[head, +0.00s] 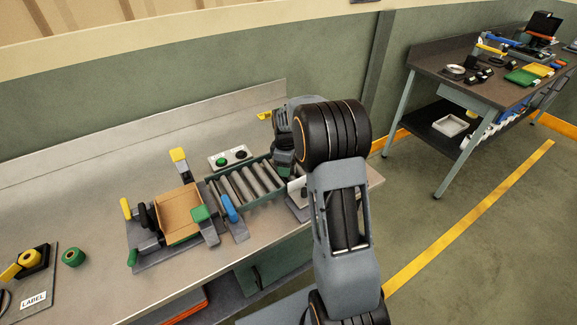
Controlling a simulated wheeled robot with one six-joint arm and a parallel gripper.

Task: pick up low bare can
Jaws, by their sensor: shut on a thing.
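My gripper (292,180) is at the right end of the roller curve, low over the bench and mostly hidden behind my own arm. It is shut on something. A small pale metal patch shows between the arm and the rollers and looks like part of the low bare can, but its outline is hidden. I cannot tell whether it touches the surface below. The roller curve (247,186) has several bare grey rollers in a green frame.
An open cardboard box (178,212) sits in a fixture with coloured clamps, left of the rollers. A button box (230,158) stands behind them. A green tape roll (73,257) and a label board (36,285) are at left. The bench (110,190) is clear behind the fixture.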

